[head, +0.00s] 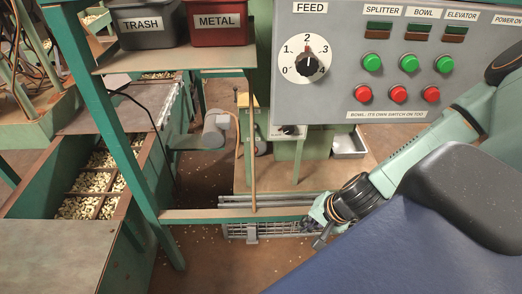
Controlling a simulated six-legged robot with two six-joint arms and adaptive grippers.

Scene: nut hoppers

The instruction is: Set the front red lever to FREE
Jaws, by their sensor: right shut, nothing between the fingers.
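I cannot make out a red lever or a FREE mark in the head view. My right gripper (320,222) reaches in from the right, low in the middle of the picture. It is shut and empty, at the right end of a green crossbar (240,215) and above a metal grating (265,231). Its fingers are small and partly hidden by its own body, so I cannot tell whether they touch the bar. My left gripper is not in view.
A grey control panel (460,70) with a FEED dial (306,60) and green and red buttons hangs above right. TRASH (145,27) and METAL (218,24) bins stand on a shelf. Nut hoppers (125,208) line the left. A green post (110,120) and thin upright rod (253,150) stand between.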

